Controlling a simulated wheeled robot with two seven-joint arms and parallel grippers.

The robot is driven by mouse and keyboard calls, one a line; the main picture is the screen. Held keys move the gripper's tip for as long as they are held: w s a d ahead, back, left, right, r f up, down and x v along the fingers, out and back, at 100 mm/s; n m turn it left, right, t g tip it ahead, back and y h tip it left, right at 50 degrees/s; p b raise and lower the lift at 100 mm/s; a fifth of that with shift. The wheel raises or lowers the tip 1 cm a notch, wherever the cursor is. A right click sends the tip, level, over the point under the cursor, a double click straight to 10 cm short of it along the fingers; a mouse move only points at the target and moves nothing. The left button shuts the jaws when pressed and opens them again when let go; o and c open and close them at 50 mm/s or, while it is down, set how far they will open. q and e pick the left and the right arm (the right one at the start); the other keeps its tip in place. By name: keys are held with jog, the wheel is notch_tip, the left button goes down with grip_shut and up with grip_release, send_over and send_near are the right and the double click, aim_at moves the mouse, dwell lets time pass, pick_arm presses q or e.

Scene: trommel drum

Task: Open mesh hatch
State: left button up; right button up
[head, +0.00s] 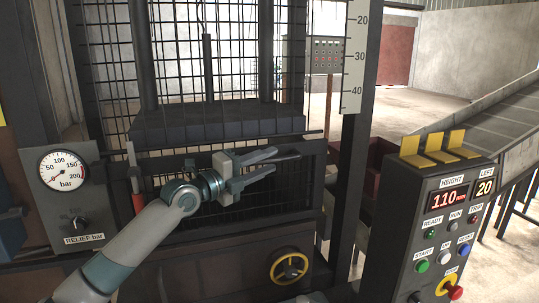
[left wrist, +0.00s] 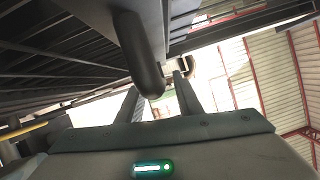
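The mesh hatch (head: 180,55) is a black wire grid across the front of the press frame in the head view. It hangs upright, and a dark block and posts show through it. My left gripper (head: 283,161) is in front of the lower part of the frame, just below a dark horizontal bar (head: 220,142). Its two fingers are apart and point right. In the left wrist view the fingers (left wrist: 157,88) are spread, and a thick dark rounded bar (left wrist: 140,55) comes down close to them. I cannot tell whether it touches them. My right gripper is not in view.
A pressure gauge panel (head: 71,195) stands at left. A control box (head: 431,230) with buttons and displays stands at right. A yellow handwheel (head: 289,266) is below the gripper. A height scale post (head: 357,60) rises right of the mesh. A sloping chute (head: 490,110) is beyond.

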pick_arm(q)
jog(key=shift+w+d, duration=0.45)
jog(key=shift+d, duration=0.05)
grip_shut()
